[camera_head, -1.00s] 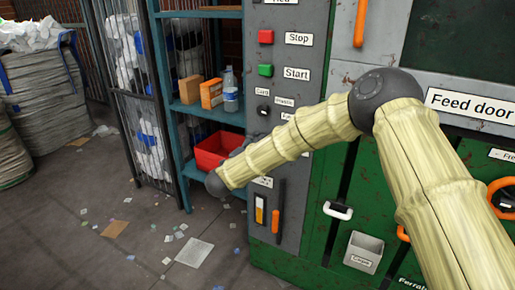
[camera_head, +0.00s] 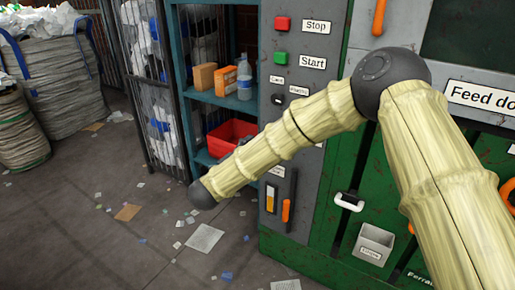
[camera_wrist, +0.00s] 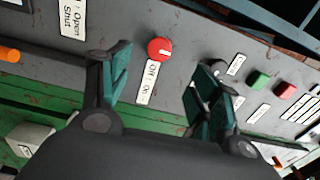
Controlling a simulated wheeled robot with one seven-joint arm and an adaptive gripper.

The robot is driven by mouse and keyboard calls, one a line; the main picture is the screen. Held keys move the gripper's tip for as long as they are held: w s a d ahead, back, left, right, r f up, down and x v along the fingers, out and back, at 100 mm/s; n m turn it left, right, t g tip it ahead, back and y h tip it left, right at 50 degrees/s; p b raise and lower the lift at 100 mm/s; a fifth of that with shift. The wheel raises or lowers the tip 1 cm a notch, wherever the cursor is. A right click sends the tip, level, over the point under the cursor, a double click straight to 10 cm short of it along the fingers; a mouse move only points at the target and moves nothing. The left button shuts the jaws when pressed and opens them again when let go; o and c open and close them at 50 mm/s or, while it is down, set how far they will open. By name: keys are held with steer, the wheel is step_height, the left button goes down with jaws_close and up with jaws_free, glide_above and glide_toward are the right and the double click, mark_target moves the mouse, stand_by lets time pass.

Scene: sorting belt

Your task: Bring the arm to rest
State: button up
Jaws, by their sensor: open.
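My gripper (camera_wrist: 160,78) shows in the wrist view with its two green-padded fingers spread apart and nothing between them. Beyond the fingers is the grey panel (camera_wrist: 190,30) with a red knob (camera_wrist: 160,49) labelled Off and On. The knob appears between the fingertips in the picture; I cannot tell the distance. In the head view my arm (camera_head: 290,140) is bent, with its elbow in front of the machine and the forearm reaching down to the left. The gripper itself is hidden behind the forearm there.
A blue shelf (camera_head: 215,100) holds a red crate (camera_head: 222,140), boxes and a bottle. Full sacks (camera_head: 60,90) stand left. The littered floor at left has room.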

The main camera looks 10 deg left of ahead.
steer(key=shift+s, duration=0.15)
steer(key=s+d+f+n+g+y, duration=0.1)
steer(key=d+f+n+y, duration=0.4)
steer(key=f, duration=0.8)
steer(key=s+d+f+n+g+y, duration=0.1)
steer(key=s+d+f+n+g, duration=0.4)
steer(key=s+d+f, duration=0.7)
steer(key=s+d+f+n+g+y, duration=0.1)
steer(key=s+d+f+n+g, duration=0.2)
steer(key=s+d+f+n, duration=0.75)
steer(key=s+d+f+g, duration=0.25)
steer(key=s+d, duration=0.25)
steer(key=s, duration=0.3)
steer(key=s+d+f+g+h, duration=0.1)
steer(key=s+d+f+g, duration=0.15)
steer(key=s+d, duration=0.4)
steer(key=s+d+f+g, duration=0.1)
steer(key=s+d+g, duration=0.2)
steer(key=s, duration=0.6)
step_height(320, 180, up, 18)
steer(key=p, duration=1.9)
steer(key=shift+w+n, duration=0.2)
steer(key=shift+n, duration=0.15)
